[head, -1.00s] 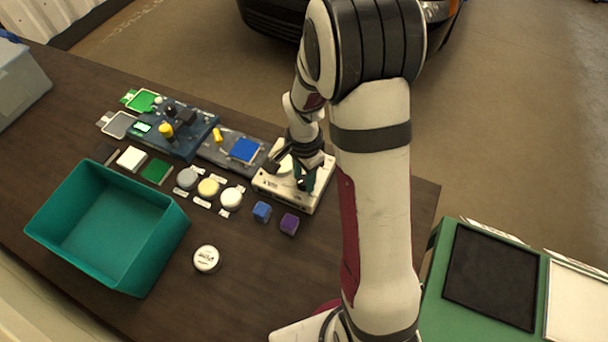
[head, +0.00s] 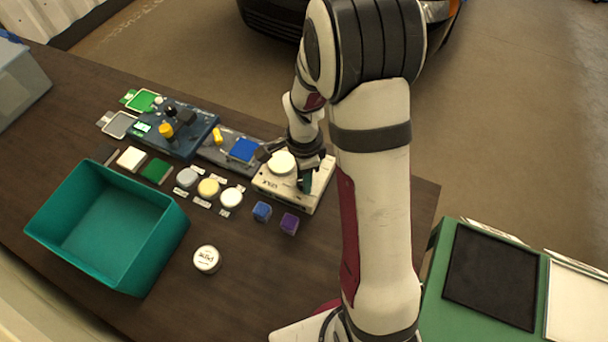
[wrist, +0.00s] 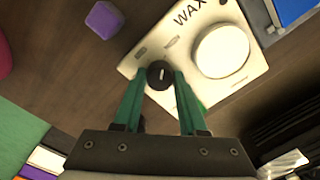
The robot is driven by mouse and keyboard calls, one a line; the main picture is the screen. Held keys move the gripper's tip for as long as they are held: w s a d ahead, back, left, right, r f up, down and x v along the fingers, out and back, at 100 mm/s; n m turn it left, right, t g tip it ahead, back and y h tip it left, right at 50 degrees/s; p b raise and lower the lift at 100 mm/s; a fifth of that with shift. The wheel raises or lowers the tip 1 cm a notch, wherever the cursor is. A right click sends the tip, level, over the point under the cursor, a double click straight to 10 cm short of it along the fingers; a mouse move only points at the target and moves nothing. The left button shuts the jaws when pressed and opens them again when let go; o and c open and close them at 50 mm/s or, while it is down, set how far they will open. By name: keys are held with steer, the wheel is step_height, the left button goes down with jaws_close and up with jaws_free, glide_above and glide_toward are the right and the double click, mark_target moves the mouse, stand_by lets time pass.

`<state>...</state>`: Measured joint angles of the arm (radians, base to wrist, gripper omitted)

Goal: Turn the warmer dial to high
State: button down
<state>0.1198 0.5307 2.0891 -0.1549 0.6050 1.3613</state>
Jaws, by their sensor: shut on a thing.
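The wax warmer is a cream box (head: 270,188) near the right end of the table, with a round white lid or pot (head: 282,162) on top. In the wrist view the warmer (wrist: 190,92) has the word WAX, the white round top (wrist: 222,50) and a small black dial (wrist: 161,74) with a white pointer line, roughly upright in the picture. Small grey marks sit by the dial, too small to read. My gripper (wrist: 159,79) has its green fingers shut on the dial from both sides. In the head view my gripper (head: 306,181) is over the warmer's right part, hiding the dial.
A purple cube (head: 289,223) and a blue cube (head: 261,211) lie close in front of the warmer. Round tins (head: 208,187) and a teal bin (head: 60,242) are further left. A grey tray with a blue pad (head: 244,150) adjoins the warmer's left side.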

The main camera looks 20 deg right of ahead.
steer(key=shift+c, duration=2.3)
jaws_free()
step_height(320, 180, up, 16)
steer(key=shift+f, duration=0.1)
steer(key=s+a+n+y, duration=0.1)
steer(key=s+a+n, duration=0.2)
steer(key=s+n, duration=0.3)
steer(key=s+a+n, duration=0.4)
steer(key=s+n, duration=0.3)
steer(key=s, duration=0.8)
steer(key=shift+s+a+r+y, duration=0.15)
steer(key=shift+a+r+y, duration=0.15)
steer(key=shift+r+y, duration=0.15)
